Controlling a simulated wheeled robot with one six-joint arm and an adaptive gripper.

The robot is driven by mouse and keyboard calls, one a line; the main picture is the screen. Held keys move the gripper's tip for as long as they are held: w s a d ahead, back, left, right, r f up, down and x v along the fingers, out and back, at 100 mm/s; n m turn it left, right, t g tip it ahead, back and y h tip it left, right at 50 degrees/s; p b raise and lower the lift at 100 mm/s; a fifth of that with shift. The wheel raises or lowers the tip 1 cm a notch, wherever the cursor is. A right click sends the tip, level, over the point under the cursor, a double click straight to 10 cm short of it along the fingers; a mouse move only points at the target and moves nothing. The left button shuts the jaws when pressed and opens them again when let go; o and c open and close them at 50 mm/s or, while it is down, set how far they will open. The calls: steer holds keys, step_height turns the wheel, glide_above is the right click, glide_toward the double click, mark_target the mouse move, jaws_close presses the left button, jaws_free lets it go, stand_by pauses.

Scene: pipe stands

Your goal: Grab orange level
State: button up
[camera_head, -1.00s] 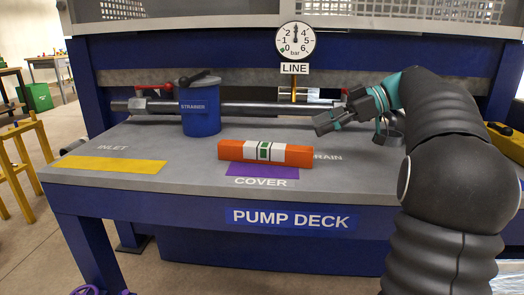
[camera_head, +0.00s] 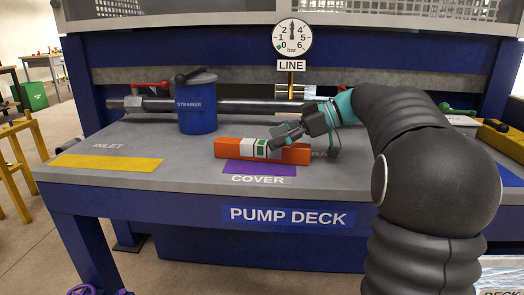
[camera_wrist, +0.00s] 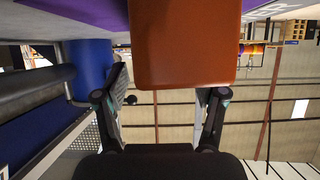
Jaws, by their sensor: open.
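The orange level (camera_head: 229,148) lies on the grey pump deck, with a white middle part and a green window. It sits just behind the purple COVER patch. My gripper (camera_head: 277,141) is at the level's right half and covers part of it in the head view. In the wrist view the level's orange end (camera_wrist: 185,45) fills the top middle. The two fingers of my gripper (camera_wrist: 165,108) stand apart, one on each side below it, with nothing visible between the fingertips but background. Whether the fingers touch the level cannot be told.
The blue strainer (camera_head: 197,108) and a grey pipe (camera_head: 245,107) stand behind the level. A pressure gauge (camera_head: 293,38) on a LINE post is behind my gripper. A yellow INLET patch (camera_head: 108,162) lies at the left. The deck's front area is clear.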

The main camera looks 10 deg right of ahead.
mark_target(245, 148)
steer(key=shift+x, duration=1.15)
jaws_close()
